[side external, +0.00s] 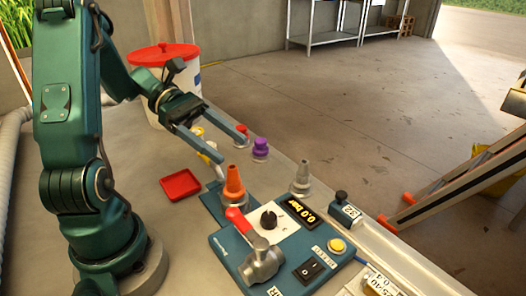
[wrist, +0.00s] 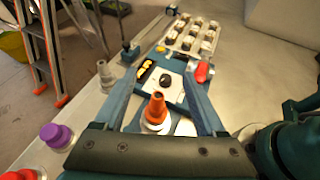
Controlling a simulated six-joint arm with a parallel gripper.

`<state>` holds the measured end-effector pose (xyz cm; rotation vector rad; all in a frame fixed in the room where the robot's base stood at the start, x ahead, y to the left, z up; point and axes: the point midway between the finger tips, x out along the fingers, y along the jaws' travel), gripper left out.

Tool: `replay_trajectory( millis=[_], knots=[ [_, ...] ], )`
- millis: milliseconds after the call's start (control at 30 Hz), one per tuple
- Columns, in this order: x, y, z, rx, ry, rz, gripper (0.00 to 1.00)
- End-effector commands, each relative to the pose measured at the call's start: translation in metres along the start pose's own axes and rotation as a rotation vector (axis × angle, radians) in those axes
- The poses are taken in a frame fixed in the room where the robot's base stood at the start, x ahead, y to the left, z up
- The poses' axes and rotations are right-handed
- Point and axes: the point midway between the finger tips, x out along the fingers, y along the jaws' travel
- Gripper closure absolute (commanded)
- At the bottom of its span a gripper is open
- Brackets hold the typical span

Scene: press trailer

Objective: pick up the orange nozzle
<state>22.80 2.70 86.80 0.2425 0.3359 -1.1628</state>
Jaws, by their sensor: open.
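The fingers (wrist: 160,88) also show spread apart in the wrist view. No contact with the nozzle shows.
A purple nozzle (side external: 260,148), a red one (side external: 242,131) and a grey one (side external: 302,176) stand nearby. A red-handled valve (side external: 262,258) is on the panel. A red tray (side external: 180,185) lies left of the nozzle. A white bucket (side external: 152,90) stands behind.

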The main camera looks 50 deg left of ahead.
Motion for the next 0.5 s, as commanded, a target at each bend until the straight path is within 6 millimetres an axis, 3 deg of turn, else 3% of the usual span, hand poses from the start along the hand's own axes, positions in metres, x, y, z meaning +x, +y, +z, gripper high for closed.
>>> replay_trajectory(
  millis=[300,500],
  knots=[
    [0.027,-0.002,-0.064,-0.001,-0.002,-0.004,0.27],
    [0.036,-0.002,-0.074,0.004,-0.001,-0.005,0.27]
  ],
)
